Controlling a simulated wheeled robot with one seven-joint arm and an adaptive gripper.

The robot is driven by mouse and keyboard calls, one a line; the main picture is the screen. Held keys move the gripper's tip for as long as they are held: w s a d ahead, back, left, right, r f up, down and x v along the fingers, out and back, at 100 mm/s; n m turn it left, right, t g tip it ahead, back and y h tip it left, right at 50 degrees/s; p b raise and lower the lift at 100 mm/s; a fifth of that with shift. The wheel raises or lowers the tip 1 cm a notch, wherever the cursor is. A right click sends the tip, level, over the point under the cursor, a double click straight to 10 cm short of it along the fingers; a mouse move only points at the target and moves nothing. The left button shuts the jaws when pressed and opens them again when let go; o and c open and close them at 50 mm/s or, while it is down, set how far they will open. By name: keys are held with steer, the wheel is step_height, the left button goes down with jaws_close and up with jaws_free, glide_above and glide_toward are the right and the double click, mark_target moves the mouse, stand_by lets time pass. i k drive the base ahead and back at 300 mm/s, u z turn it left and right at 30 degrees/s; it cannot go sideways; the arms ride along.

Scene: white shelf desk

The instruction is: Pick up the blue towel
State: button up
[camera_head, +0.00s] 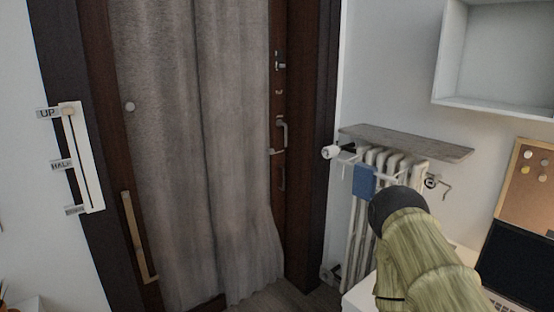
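The blue towel (363,182) is small and hangs from a white rack on the front of the white radiator (352,232). It hangs at the left part of the radiator, under a grey wooden shelf board. My arm reaches in from the lower right, with a yellow-green section and a black rounded part. My gripper's fingers do not show.
A white desk (358,294) with an open black laptop (520,262) is at the lower right. The shelf board (405,142) juts out above the towel. A dark door frame (315,130) and grey curtain (190,130) stand left. A white wall box (497,55) hangs upper right.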

mark_target(365, 181)
steer(key=u, duration=0.1)
steer(key=k, duration=0.5)
steer(key=z, duration=0.8)
steer(key=i, duration=1.2)
steer(key=u, duration=0.7)
